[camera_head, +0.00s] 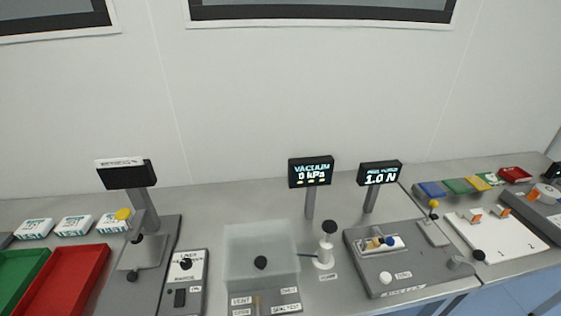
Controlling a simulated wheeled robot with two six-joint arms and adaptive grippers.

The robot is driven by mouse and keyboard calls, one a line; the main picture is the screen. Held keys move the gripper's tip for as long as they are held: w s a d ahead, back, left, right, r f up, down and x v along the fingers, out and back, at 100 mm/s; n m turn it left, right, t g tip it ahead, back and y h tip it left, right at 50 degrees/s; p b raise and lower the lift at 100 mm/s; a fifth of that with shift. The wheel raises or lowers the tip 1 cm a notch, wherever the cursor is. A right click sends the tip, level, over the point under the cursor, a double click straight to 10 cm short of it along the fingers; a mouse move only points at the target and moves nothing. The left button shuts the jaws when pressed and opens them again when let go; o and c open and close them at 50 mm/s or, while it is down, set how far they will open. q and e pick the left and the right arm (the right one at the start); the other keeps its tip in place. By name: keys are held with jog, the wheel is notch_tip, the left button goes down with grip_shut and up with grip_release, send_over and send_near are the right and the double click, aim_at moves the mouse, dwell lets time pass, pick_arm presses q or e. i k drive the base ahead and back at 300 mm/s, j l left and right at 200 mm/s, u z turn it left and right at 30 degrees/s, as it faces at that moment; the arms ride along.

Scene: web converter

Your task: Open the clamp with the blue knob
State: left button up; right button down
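A small blue knob (390,241) sits at the right end of a short clamp on the grey test fixture (365,262), right of the picture's middle. A tan or orange piece (372,244) lies just left of the knob on a light plate. The clamp is too small in the picture to tell whether it is open or shut. Neither of my grippers shows in the head view.
A display (380,174) reading 1.0 N stands behind the fixture. A yellow-knobbed lever (433,204) rises at its right, and a white pump (326,248) with a black knob stands at its left. A translucent chamber (258,245) and a red tray (75,280) lie further left.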

aim_at(388, 241)
jog(key=z, duration=1.2)
